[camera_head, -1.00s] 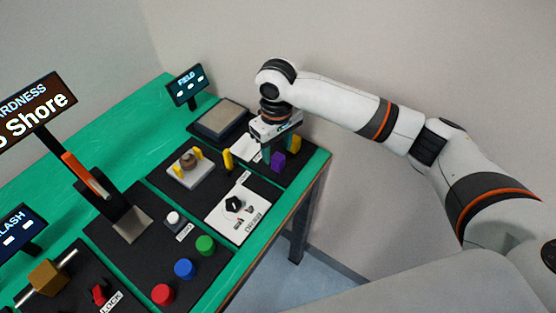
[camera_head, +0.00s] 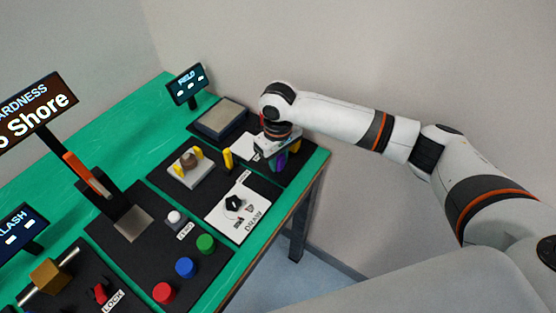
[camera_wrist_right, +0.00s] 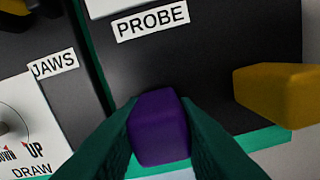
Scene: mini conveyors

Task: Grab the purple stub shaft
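The purple stub shaft (camera_wrist_right: 158,126) stands at the near edge of a dark mat, seen end-on in the right wrist view. It also shows small under my right gripper (camera_head: 278,160) in the head view. In the right wrist view the two dark green fingers of my right gripper (camera_wrist_right: 158,105) straddle the shaft, one on each side. They lie very close to its sides; whether they press on it I cannot tell. My left gripper is not in view.
A yellow block (camera_wrist_right: 280,95) stands close to the right of the purple shaft. A PROBE label (camera_wrist_right: 152,20) lies behind it. A yellow peg (camera_head: 228,159) and a white DRAW panel (camera_head: 238,211) are nearby. The green table's edge is close.

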